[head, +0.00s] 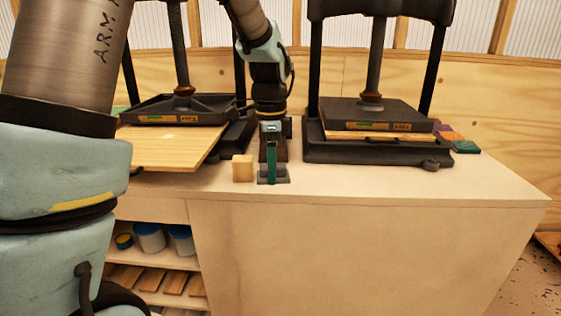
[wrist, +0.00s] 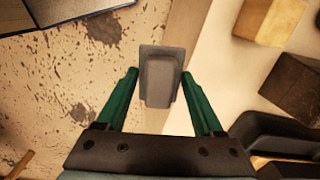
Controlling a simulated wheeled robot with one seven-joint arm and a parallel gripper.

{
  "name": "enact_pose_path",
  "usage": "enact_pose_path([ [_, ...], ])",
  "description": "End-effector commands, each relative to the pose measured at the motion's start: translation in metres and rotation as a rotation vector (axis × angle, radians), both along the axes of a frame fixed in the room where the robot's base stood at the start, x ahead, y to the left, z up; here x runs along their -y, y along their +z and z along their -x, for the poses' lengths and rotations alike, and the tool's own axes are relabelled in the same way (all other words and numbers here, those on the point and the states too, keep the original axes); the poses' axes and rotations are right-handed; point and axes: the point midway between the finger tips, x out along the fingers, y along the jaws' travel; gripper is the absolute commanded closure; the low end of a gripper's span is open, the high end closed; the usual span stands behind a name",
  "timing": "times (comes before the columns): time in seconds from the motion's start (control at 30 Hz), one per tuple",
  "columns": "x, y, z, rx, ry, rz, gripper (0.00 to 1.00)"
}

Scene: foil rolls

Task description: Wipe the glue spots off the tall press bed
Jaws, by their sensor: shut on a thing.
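My gripper (head: 272,150) points down at the front edge of the bench top, between the two presses. It is shut on a grey block (wrist: 161,78), which sits between the green fingertips in the wrist view. In the head view the block (head: 280,178) shows low at the finger ends; I cannot tell whether it touches the bench. The left press (head: 180,108) has a pale wooden board (head: 170,150) sticking out under its dark plate. The right press (head: 368,112) has a thin board under its plate. I cannot make out glue spots or which press is the tall one.
A small wooden block (head: 242,168) stands just left of my gripper. Coloured pieces (head: 465,146) lie right of the right press. The bench front (head: 350,240) drops to a stained floor (wrist: 60,90). Jars (head: 150,238) and boards fill the shelves below. The front-right bench top is clear.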

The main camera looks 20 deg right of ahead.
Motion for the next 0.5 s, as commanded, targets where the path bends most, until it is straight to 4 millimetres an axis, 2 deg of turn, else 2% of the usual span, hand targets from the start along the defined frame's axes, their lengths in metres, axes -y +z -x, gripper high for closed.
enact_pose_path([
  [0.27,-0.047,-0.029,-0.015,-0.002,0.273,-0.004,0.76],
  [0.37,-0.071,-0.043,-0.023,-0.003,0.413,-0.005,0.76],
  [0.5,-0.115,-0.07,-0.037,-0.004,0.673,-0.007,0.76],
])
